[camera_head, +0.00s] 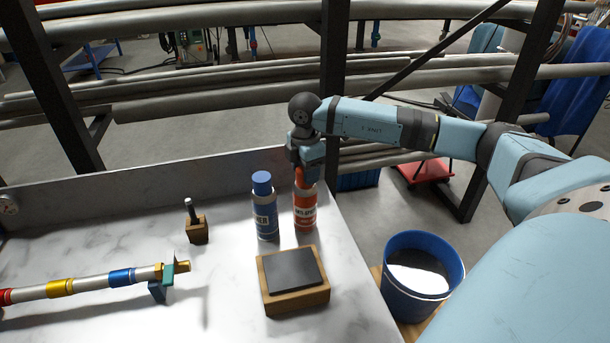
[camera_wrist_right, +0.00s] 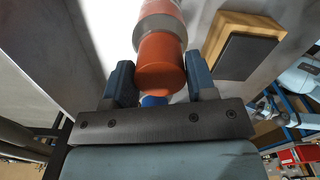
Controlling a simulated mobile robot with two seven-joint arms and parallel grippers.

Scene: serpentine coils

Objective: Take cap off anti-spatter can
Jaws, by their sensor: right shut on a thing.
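The anti-spatter can (camera_head: 305,211) stands upright on the marble-look table, orange with a white label band. Its orange cap (camera_wrist_right: 161,62) shows large between my right fingers in the right wrist view, in line with the can's grey shoulder (camera_wrist_right: 160,27). I see no clear gap between cap and can. My right gripper (camera_head: 304,168) comes down from above in the head view and is shut on the cap; its fingers (camera_wrist_right: 160,88) stand on either side of it. The gripper hides much of the cap in the head view. My left gripper is not in view.
A blue can (camera_head: 265,214) stands close left of the anti-spatter can. A wooden block with a dark pad (camera_head: 293,279) lies in front. A small wooden holder (camera_head: 196,231) and a banded pipe (camera_head: 90,284) are further left. A blue bucket (camera_head: 419,276) stands beyond the table's right edge.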

